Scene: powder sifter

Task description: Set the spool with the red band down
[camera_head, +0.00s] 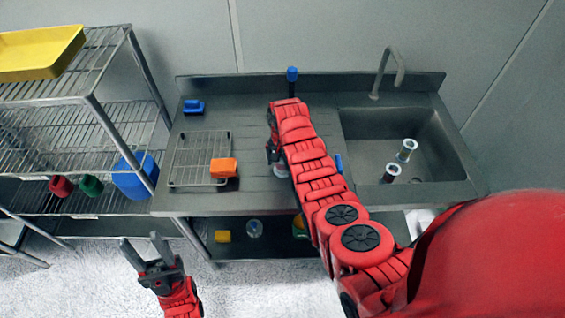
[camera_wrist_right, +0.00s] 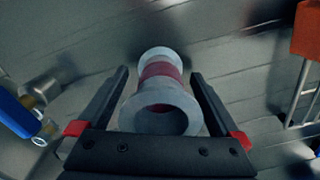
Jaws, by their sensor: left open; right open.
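The spool with the red band (camera_wrist_right: 161,71) has pale grey flanges and shows in the right wrist view between the fingers of my right gripper (camera_wrist_right: 161,78). The fingers are apart, with gaps on both sides of the spool. In the head view, a pale bit of the spool (camera_head: 281,171) shows at the worktop, below my right gripper (camera_head: 272,152); my arm hides the rest. I cannot tell whether the spool stands fully upright. My left gripper (camera_head: 146,246) is open and empty, low in front of the counter.
The steel counter (camera_head: 250,180) holds a wire rack (camera_head: 188,160), an orange block (camera_head: 223,168), and a blue object (camera_head: 193,106). Two other spools, (camera_head: 406,150) and (camera_head: 391,173), are in the sink (camera_head: 370,125) at right. A wire shelf (camera_head: 95,85) stands at left.

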